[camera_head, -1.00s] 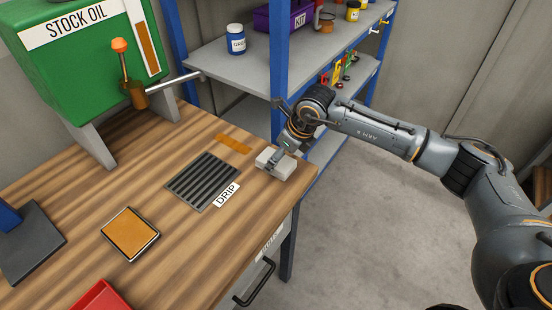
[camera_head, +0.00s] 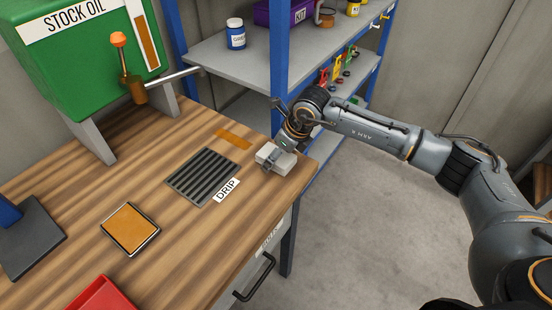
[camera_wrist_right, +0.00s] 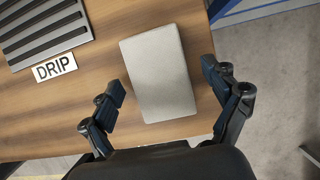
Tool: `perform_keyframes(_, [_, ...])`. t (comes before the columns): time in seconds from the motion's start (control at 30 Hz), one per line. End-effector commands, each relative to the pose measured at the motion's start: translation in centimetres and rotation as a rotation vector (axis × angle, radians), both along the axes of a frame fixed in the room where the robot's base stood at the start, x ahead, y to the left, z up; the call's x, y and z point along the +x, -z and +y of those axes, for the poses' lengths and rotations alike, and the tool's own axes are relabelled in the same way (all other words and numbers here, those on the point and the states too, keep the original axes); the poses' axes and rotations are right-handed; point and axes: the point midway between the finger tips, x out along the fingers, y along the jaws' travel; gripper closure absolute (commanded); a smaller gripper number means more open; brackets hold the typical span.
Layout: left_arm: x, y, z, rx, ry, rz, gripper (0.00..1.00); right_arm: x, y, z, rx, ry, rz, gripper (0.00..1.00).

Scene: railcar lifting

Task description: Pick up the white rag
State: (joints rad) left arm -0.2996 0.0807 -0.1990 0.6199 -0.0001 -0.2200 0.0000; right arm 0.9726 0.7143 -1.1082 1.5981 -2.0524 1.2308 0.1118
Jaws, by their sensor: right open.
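The white rag is a pale folded block (camera_head: 272,157) on the wooden bench near its right corner. In the right wrist view the rag (camera_wrist_right: 158,72) lies between the two spread fingers, reaching forward past their tips. My right gripper (camera_head: 284,156) is over the rag from its far right side, and in the wrist view the gripper (camera_wrist_right: 163,88) is open, with a gap between each finger and the rag. Whether the fingers are at the rag's height cannot be told. My left gripper is not in view.
A drip grate (camera_head: 203,179) with a DRIP label (camera_head: 226,190) lies left of the rag. A green stock oil tank (camera_head: 75,50) stands at the back left. An orange pad (camera_head: 130,229) and a red tray (camera_head: 100,294) are nearer. A blue-framed shelf (camera_head: 235,65) stands behind the bench.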

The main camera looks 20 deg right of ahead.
Motion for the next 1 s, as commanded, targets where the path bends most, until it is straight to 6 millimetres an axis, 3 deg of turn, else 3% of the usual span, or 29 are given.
perform_keyframes(0.37, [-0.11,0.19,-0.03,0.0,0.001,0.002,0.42,0.01,0.08,-0.01,0.0,0.0,0.0,0.12])
perform_keyframes(0.67, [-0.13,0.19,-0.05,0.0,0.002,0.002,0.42,0.0,0.1,-0.01,0.0,0.0,0.0,0.7])
perform_keyframes(1.0, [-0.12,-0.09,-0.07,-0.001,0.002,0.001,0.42,-0.02,-0.08,0.0,0.0,0.0,0.0,0.7])
